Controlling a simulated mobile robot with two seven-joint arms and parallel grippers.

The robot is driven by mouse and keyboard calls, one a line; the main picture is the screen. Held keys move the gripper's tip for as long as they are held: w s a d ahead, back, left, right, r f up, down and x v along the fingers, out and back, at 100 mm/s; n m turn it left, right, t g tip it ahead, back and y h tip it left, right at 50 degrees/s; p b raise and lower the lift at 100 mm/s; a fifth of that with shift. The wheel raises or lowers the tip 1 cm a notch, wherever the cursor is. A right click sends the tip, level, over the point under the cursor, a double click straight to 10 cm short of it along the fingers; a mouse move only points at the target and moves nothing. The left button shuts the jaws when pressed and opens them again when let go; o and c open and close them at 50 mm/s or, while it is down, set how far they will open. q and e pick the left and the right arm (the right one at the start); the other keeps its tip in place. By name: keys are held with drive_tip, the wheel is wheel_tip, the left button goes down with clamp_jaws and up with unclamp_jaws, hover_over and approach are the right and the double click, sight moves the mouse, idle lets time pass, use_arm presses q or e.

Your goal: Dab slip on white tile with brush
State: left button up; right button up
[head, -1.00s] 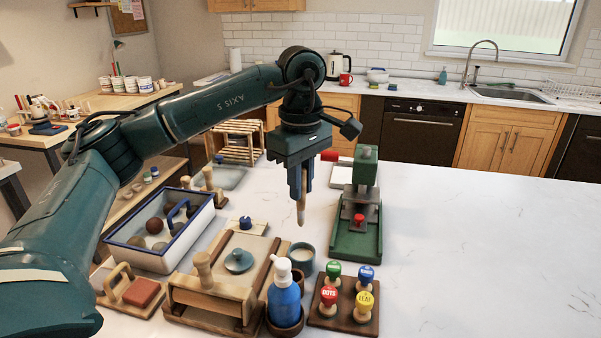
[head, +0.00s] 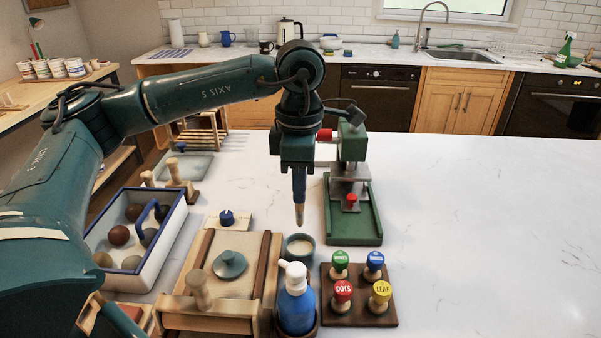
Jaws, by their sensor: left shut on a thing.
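My left gripper (head: 299,170) is shut on a brush (head: 299,213), which hangs tip down; the jaws hide its upper part. The pale brush tip is just above or behind a small blue-grey cup (head: 301,258) of pale slip (head: 300,245); I cannot tell the exact gap. A pale, flat tile-like piece (head: 240,222) lies left of the cup, with a blue knob (head: 227,217) on or beside it. I cannot tell for sure whether it is the white tile. My right gripper is not in view.
A green press (head: 354,225) stands right of the brush. A blue bottle (head: 296,305) and a stamp rack (head: 360,308) are in front. The counter's right side is clear.

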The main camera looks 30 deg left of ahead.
sight(300, 210)
use_arm(q)
drive_tip(key=shift+f, duration=0.2)
drive_tip(key=shift+f+b, duration=0.35)
wheel_tip(300, 210, down, 5)
drive_tip(key=b, duration=0.3)
drive_tip(key=shift+f, duration=0.15)
drive_tip(key=shift+f+b, duration=0.55)
drive_tip(key=shift+f, duration=0.25)
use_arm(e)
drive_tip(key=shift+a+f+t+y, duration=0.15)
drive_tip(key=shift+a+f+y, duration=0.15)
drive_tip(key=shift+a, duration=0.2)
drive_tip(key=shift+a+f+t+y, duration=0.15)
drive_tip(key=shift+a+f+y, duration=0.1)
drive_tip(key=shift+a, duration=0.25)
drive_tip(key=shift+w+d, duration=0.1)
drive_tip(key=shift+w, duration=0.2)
use_arm(q)
drive_tip(key=shift+r+p, duration=2.1)
drive_tip(key=shift+r, duration=1.45)
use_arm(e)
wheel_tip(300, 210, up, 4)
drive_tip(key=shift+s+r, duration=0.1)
